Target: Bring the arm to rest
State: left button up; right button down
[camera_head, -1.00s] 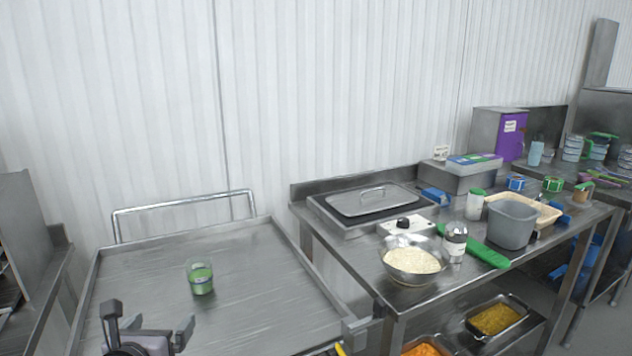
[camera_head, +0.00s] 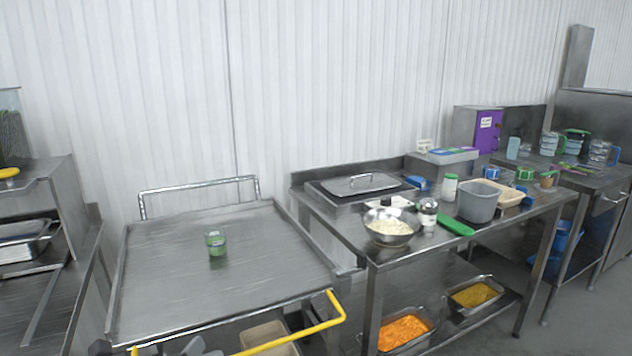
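Neither of my grippers can be made out in the head view. A green-filled clear cup (camera_head: 216,243) stands upright on the bare steel top of a cart (camera_head: 165,285), with nothing holding it. A metal bowl of white rice (camera_head: 389,228) sits at the front left of the steel worktable (camera_head: 345,232) to the right.
The cart has a yellow handle (camera_head: 318,328) at its front. The worktable carries a lidded pan (camera_head: 360,184), a grey bin (camera_head: 478,202) and several small containers. Pans of orange food (camera_head: 404,331) and yellow food (camera_head: 474,295) lie on its lower shelf. The cart top is mostly clear.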

pick_arm(q)
jog(key=s+d+f+n+g+h, duration=0.1)
jog(key=s+d+f+n, duration=0.1)
jog(key=s+f+n, duration=0.6)
jog(key=s+d+f+n+g+h, duration=0.1)
jog(key=s+f+n, duration=0.8)
jog(key=n, duration=1.1)
jog(key=s+d+g, duration=0.1)
jog(key=s+d, duration=0.1)
jog(key=s, duration=0.2)
jog(key=shift+s+d+n, duration=0.3)
jog(key=shift+s, duration=0.1)
